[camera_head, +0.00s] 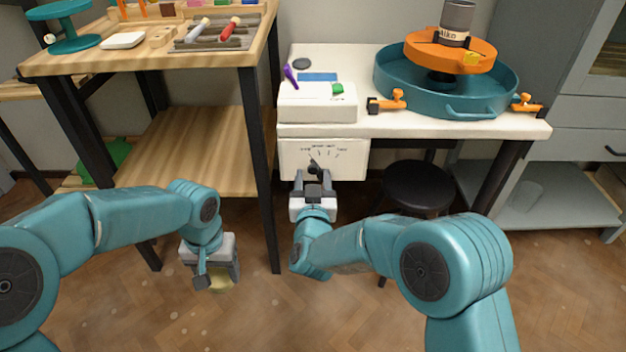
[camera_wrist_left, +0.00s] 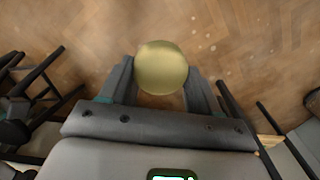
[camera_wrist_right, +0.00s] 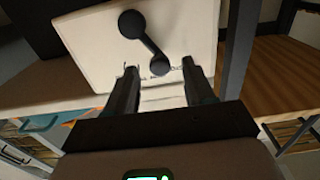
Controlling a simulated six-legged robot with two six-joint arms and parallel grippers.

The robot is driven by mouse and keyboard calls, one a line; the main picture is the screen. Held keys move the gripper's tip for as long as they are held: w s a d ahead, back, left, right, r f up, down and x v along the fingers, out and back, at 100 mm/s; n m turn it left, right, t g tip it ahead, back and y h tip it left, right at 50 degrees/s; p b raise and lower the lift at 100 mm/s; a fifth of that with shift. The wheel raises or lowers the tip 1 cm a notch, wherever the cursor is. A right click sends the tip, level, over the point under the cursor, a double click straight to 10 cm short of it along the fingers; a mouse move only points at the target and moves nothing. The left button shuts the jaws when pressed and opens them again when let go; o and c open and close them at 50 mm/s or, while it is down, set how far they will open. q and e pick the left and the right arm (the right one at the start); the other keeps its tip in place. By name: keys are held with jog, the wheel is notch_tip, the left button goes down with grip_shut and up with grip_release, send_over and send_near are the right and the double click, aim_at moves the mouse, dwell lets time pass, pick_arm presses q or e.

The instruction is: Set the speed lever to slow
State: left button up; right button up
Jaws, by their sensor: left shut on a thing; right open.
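The speed lever (camera_wrist_right: 146,45) is dark, with a round hub and a round knob, on a pale panel (camera_head: 350,158) on the front of the white table. A printed scale with small labels, too small to read, arcs above the hub; in the head view the lever leans up and left. My right gripper (camera_wrist_right: 160,72) is open, its fingers on either side of the knob in the right wrist view, with gaps to both. In the head view it (camera_head: 314,187) partly covers the lever's lower part. My left gripper (camera_head: 218,272) is shut on a yellowish round object (camera_wrist_left: 161,68), low over the floor.
A white box (camera_head: 318,103) sits on the table above the panel. A teal basin (camera_head: 400,95) with an orange wheel (camera_head: 425,50) stands at the right. A black stool (camera_head: 418,187) is under the table. A wooden workbench (camera_head: 190,62) stands left, its black leg near the panel.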

pick_arm(q)
jog(key=shift+f, duration=0.1)
pick_arm(e)
jog(key=shift+w, duration=0.6)
